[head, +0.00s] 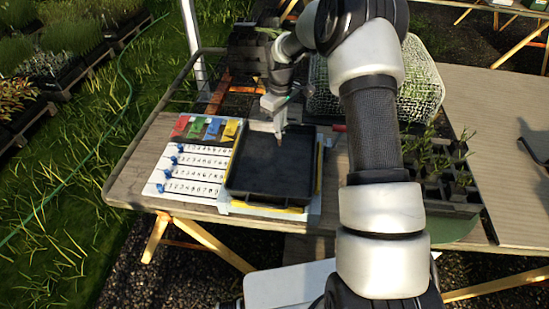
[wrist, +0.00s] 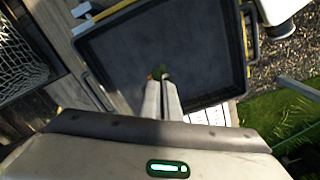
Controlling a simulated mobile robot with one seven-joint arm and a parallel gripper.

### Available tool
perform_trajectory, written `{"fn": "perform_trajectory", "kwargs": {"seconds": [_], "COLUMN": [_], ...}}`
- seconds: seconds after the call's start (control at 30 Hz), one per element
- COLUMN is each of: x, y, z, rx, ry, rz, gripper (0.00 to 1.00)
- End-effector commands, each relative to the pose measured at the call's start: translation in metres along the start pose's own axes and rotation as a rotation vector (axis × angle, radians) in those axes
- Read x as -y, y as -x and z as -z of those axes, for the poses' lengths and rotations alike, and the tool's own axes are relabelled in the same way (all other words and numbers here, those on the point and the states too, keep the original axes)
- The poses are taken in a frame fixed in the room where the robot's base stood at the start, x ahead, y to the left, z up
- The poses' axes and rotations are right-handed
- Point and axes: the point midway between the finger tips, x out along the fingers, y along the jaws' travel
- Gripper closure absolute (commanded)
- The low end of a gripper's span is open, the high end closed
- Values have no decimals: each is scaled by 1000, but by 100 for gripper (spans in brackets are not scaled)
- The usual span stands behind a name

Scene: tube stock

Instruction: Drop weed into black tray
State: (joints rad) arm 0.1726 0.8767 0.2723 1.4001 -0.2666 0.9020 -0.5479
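My gripper (head: 278,134) is over the far part of the tray, pointing down. In the wrist view its two fingers (wrist: 162,84) are close together, with a small green weed (wrist: 160,71) at their tips. The weed appears pinched there and mostly hidden by the fingers. It is too small to make out in the head view. How high the fingertips are above the tray floor is hard to tell.
A white board with numbered rows and coloured cards (head: 190,165) lies left of the tray. A wire mesh basket (head: 418,95) stands behind my arm. A black pot tray with seedlings (head: 445,175) is at the right. Grass lies beyond the table's left edge.

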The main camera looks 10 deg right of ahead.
Motion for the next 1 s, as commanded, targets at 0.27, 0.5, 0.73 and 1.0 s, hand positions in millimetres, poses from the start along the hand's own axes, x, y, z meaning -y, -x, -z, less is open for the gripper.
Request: {"fn": "perform_trajectory", "kwargs": {"seconds": [0.27,0.5,0.73,1.0], "x": [0,0,0,0], "y": [-28,-54,-58,-58], "z": [0,0,0,0], "rx": [1,1,0,0], "ry": [0,-2,-3,-3], "rz": [0,0,-1,-1], "gripper": [100,100,100,76]}}
